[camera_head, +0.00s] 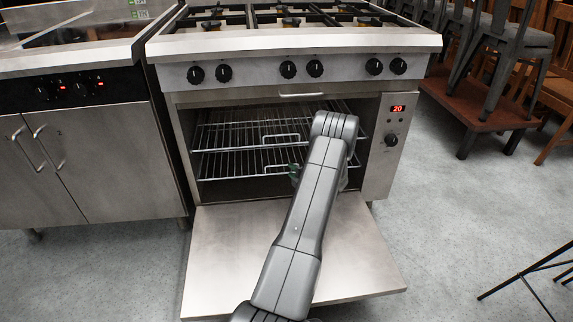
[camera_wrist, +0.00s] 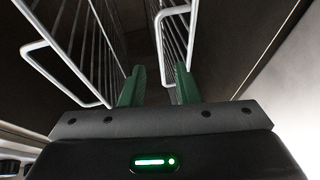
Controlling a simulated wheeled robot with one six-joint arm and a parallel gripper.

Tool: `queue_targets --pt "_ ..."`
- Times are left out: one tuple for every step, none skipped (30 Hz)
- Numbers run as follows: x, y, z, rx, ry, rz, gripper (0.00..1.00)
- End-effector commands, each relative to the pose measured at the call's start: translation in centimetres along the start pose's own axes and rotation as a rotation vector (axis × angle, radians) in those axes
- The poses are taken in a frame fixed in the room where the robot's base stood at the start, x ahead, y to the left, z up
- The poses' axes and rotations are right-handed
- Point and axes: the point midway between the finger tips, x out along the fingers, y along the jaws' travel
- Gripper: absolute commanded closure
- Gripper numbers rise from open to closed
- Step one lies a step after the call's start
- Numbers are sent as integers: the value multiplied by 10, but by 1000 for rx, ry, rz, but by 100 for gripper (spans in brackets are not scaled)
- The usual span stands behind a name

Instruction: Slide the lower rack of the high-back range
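The high-back range (camera_head: 290,45) stands ahead with its oven door (camera_head: 250,262) folded down flat. Inside are two wire racks, both level. The lower rack (camera_head: 228,165) has a wire handle (camera_head: 278,169) at its front edge. My gripper (camera_head: 295,174) is at the right end of this handle, partly hidden by my arm. In the wrist view, turned sideways, my gripper's (camera_wrist: 160,88) green fingers are apart. The lower rack's handle (camera_wrist: 158,40) reaches into the gap, close to the right finger; I cannot tell whether they touch.
The upper rack (camera_head: 225,130) sits just above, its handle (camera_wrist: 55,75) left of my fingers in the wrist view. The control panel (camera_head: 390,140) flanks the oven's right side. A steel cabinet (camera_head: 90,165) stands left. Stacked chairs (camera_head: 500,50) stand on the right. Floor is clear around the door.

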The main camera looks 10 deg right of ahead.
Motion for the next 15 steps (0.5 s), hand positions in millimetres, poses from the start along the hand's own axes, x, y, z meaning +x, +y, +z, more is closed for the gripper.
queue_targets --pt "-13 4 0 3 -3 -1 71" --pt "-20 3 0 3 -2 -1 71" --pt "-27 3 1 2 -3 -1 71" --pt "-32 3 0 3 -2 -1 71" --pt "-37 3 0 2 -1 0 71" --pt "-43 2 1 0 -2 -1 71" --pt "-47 2 1 1 -2 -1 71" --pt "-50 2 0 1 -2 -1 71" --pt "-53 2 0 1 -1 0 71" --pt "-56 2 0 0 0 1 71" --pt "-57 2 0 0 0 1 71" --pt "-59 1 0 0 0 1 71" --pt "-60 1 0 0 0 1 71" --pt "-60 1 0 -1 0 1 71" --pt "-61 0 0 -1 0 1 71"
